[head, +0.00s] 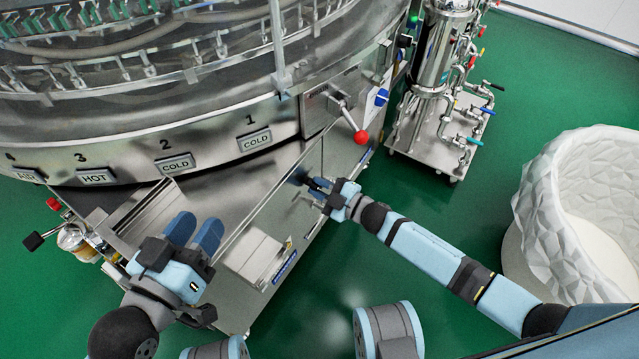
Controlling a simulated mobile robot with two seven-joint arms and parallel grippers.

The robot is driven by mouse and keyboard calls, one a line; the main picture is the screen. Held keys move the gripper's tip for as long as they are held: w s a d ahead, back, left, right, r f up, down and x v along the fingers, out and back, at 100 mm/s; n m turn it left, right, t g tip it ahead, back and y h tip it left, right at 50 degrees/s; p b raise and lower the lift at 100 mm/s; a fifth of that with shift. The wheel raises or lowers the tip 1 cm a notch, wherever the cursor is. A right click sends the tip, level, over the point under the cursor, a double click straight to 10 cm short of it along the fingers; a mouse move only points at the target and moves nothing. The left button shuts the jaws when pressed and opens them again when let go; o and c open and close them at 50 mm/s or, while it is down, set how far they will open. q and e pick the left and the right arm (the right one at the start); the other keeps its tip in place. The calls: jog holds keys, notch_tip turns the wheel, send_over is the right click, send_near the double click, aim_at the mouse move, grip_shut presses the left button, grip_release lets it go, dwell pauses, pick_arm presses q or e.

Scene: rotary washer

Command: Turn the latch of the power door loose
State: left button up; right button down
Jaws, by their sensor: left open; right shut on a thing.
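The power door (309,222) is the steel front panel of the cabinet below the round washer, in the middle of the head view. My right gripper (308,184) reaches in from the right and is shut at the latch on this panel. Its fingers and wrist hide most of the latch, so I cannot tell the latch's angle. My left gripper (194,231) is open and empty, with its two blue fingers apart. It is left of the cabinet front, apart from the latch.
The washer (206,141) with labelled stations fills the upper left. A red-knobbed lever (361,137) sticks out above the panel. A wheeled steel pipe unit (432,142) stands behind to the right. A white textured tub (543,185) is at the right. Green floor (435,215) is open between.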

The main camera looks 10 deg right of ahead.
jog(key=n, duration=0.2)
jog(key=shift+n, duration=0.4)
jog(key=shift+f+n, duration=0.1)
jog(key=shift+n, duration=0.7)
jog(key=n, duration=0.3)
jog(key=shift+n, duration=0.3)
jog(key=c, duration=1.2)
grip_release()
jog(key=shift+o, duration=0.2)
